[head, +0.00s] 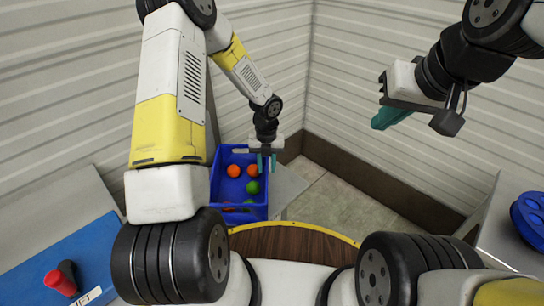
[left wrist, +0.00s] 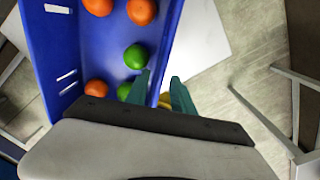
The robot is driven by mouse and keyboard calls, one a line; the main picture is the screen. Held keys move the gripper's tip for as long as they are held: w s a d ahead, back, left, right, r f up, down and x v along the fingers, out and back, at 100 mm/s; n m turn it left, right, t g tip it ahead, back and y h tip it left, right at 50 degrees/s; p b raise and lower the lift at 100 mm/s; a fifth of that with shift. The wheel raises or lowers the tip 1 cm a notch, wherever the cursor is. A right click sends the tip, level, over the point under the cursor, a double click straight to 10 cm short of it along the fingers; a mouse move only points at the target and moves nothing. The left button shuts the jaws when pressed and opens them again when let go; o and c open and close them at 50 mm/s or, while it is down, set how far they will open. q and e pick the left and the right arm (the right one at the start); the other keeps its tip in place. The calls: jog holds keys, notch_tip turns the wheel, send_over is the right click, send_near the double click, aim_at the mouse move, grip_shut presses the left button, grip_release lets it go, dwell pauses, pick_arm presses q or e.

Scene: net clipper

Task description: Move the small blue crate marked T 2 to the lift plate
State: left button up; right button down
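A blue crate (head: 226,166) holding orange and green balls stands beyond my left arm. No T 2 mark is readable on it. It also shows in the left wrist view (left wrist: 55,45). My left gripper (head: 267,163) is at the crate's right wall, pointing down. In the left wrist view its teal fingers (left wrist: 161,94) are apart, one inside the crate and one outside, with the wall between them. My right gripper (head: 391,117) is raised at the upper right, away from the crate; its finger gap is not clear. I cannot identify the lift plate with certainty.
A grey flat surface (head: 289,184) lies beside the crate. A blue panel (head: 85,255) with a red-handled lever (head: 60,280) is at lower left. A blue round object (head: 530,215) sits on a grey stand at right. Corrugated walls close off the back; pale floor (head: 340,207) is clear.

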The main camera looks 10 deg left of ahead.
pick_arm(q)
notch_tip(320, 180, up, 7)
jog(key=shift+f, duration=0.1)
jog(key=s+a+r+n+t, duration=0.15)
jog(key=s+r+n, duration=0.25)
jog(key=r+n, duration=0.4)
jog(key=s+a+r+n+t, duration=0.1)
jog(key=s+a+r+n, duration=0.2)
jog(key=r+n, duration=0.5)
jog(key=s+r+n+t+h, duration=0.2)
jog(key=s+r+n+t, duration=0.1)
jog(key=s+r+n, duration=1)
jog(key=s+n, duration=0.3)
jog(key=n, duration=0.2)
jog(key=shift+d+r+t, duration=0.25)
jog(key=shift+d+t, duration=0.1)
jog(key=shift+a, duration=0.1)
